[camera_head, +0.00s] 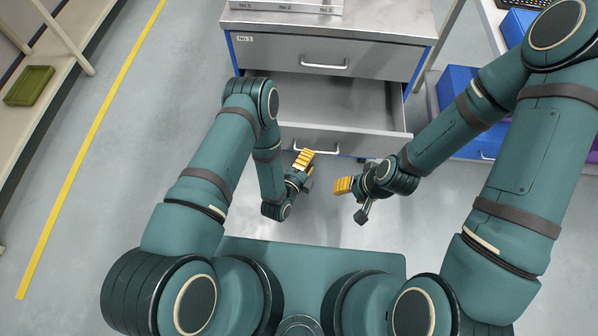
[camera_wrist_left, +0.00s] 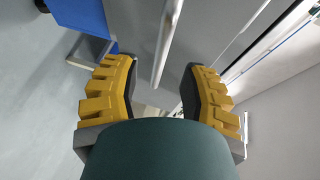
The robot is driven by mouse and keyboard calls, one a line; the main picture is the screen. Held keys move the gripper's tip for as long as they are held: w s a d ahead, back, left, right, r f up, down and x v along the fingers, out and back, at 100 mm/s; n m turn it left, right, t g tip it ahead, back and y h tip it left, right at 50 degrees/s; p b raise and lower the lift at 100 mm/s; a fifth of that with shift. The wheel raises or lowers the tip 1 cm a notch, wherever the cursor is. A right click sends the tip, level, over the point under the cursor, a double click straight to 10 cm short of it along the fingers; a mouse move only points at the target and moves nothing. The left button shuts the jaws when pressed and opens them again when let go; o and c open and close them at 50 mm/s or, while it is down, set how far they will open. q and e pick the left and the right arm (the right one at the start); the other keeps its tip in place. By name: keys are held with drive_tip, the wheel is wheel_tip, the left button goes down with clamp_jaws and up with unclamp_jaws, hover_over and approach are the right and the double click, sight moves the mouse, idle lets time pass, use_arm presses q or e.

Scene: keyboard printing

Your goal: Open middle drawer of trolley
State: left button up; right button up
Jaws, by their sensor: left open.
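The grey trolley (camera_head: 411,17) has a closed top drawer (camera_head: 270,52) with a "No.1" label. The middle drawer (camera_head: 350,98) below it is pulled out, and its empty inside shows. Its front bears a silver handle (camera_head: 318,150). My left gripper (camera_head: 306,169) is open beside this handle, just in front of the drawer front. In the left wrist view the handle (camera_wrist_left: 165,40) lies beyond and between the spread yellow fingers (camera_wrist_left: 155,90), apart from them. My right gripper (camera_head: 352,199) is empty, its fingers apart, in front of the drawer's right part.
A blue bin (camera_head: 457,85) stands right of the trolley, close to my right arm. A shelf with a green tray (camera_head: 29,86) is at the far left. The floor (camera_head: 150,110) between shelf and trolley is clear, with a yellow line (camera_head: 92,150).

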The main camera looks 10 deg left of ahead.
use_arm(q)
drive_tip(key=v, duration=0.7)
drive_tip(key=shift+s, duration=0.35)
drive_tip(key=shift+w+a+r, duration=0.1)
drive_tip(key=shift+a, duration=0.05)
drive_tip(key=s+a+r+n+g+y, duration=0.1)
drive_tip(key=s+a+r+n+g, duration=0.1)
drive_tip(key=n+g, duration=0.4)
drive_tip(key=s+a+r+n+g+y, duration=0.1)
drive_tip(key=s+r+n+g, duration=0.4)
drive_tip(key=n, duration=1.2)
wheel_tip(320, 180, up, 2)
drive_tip(key=shift+a+r+g, duration=0.2)
drive_tip(key=shift+a+g, duration=0.65)
drive_tip(key=shift+g, duration=0.15)
